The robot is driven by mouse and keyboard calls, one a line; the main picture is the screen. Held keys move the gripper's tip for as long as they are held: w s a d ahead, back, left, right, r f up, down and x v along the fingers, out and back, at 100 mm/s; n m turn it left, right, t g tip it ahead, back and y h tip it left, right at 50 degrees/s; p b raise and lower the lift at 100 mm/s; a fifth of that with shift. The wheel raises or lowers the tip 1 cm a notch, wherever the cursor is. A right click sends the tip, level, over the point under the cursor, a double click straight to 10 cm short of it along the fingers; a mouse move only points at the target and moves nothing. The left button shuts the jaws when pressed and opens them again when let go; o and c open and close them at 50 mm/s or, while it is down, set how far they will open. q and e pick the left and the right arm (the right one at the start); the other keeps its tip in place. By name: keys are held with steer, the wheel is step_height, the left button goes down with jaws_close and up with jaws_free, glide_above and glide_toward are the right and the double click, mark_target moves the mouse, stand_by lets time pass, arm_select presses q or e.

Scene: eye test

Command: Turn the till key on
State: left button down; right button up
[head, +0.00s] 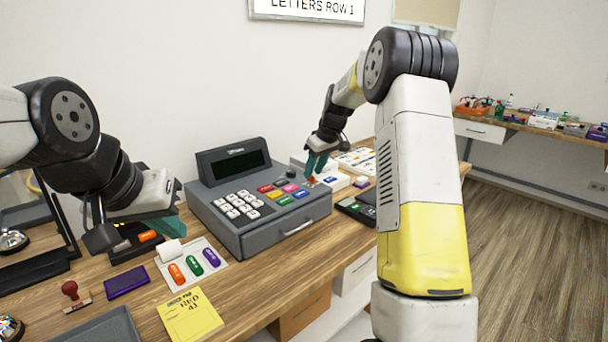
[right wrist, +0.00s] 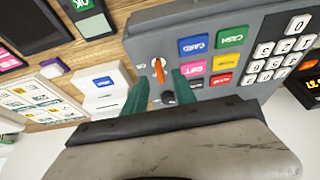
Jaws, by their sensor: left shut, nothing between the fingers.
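The grey till (head: 262,222) stands on the wooden counter, with a dark display and rows of white and coloured keys. Its orange till key (right wrist: 158,70) is at the corner of the key panel, beside small white lettering too blurred to read fully. My right gripper (head: 317,165) is over that corner. In the right wrist view its green fingers (right wrist: 160,92) are apart, one on each side of the key's line, with visible gaps. Contact with the key cannot be told. My left gripper (head: 168,226) is shut and empty, left of the till.
A black round knob (right wrist: 168,97) is close to the key. A card with coloured capsules (head: 190,262), a yellow pad (head: 190,316), a purple pad (head: 127,282) and a red-handled stamp (head: 72,290) lie left and in front. A black card terminal (head: 357,209) is right of the till.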

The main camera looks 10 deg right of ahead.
mark_target(311, 180)
steer(key=shift+x, duration=1.25)
jaws_close()
